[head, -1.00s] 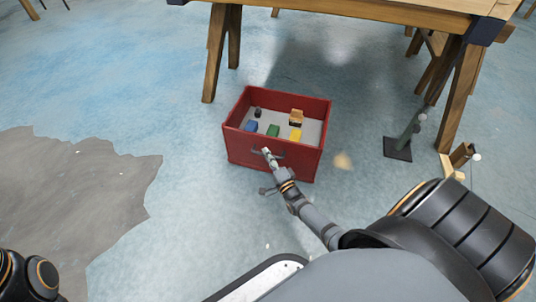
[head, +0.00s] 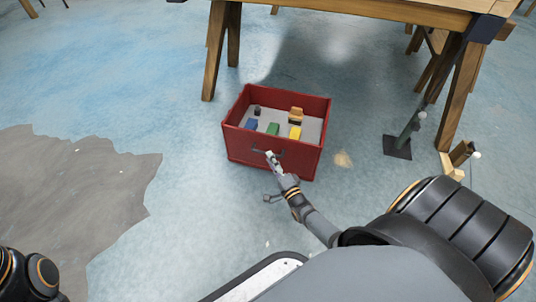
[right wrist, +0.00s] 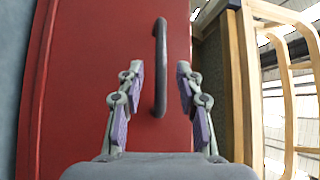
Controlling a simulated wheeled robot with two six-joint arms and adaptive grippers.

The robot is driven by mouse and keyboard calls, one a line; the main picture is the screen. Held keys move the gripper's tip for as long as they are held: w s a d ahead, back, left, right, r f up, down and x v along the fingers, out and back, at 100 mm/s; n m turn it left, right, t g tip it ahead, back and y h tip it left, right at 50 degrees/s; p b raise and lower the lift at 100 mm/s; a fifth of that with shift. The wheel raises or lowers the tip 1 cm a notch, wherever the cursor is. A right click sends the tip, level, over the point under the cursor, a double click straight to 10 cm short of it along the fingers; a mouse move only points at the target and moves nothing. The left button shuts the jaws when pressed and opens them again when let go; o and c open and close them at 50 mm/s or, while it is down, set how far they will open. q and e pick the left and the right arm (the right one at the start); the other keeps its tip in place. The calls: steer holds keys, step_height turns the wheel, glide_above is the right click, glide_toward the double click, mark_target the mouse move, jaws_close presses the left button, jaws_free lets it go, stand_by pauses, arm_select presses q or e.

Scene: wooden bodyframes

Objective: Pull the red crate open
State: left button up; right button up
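The red crate (head: 252,150) stands on the floor in front of the wooden table, open at the top. Several small blocks, blue, green, yellow, orange and dark, lie inside it. Its front carries a dark bar handle (right wrist: 160,70), which also shows in the head view (head: 283,153). My right gripper (head: 270,156) is at the crate's front by the handle. In the right wrist view my right gripper (right wrist: 160,88) is open, with its purple-padded fingers on either side of the handle and a gap to each. My left gripper is out of view; only part of the left arm shows.
The wooden table (head: 350,8) stands behind the crate, its legs on both sides. A dark-based metal stand (head: 397,154) and a small wooden piece (head: 453,167) are at the right. The floor left of the crate is clear, with a grey patch (head: 75,190).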

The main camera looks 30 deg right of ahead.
steer(key=s+f, duration=0.1)
steer(key=s, duration=0.7)
steer(key=shift+s+a, duration=0.2)
steer(key=shift+a, duration=0.1)
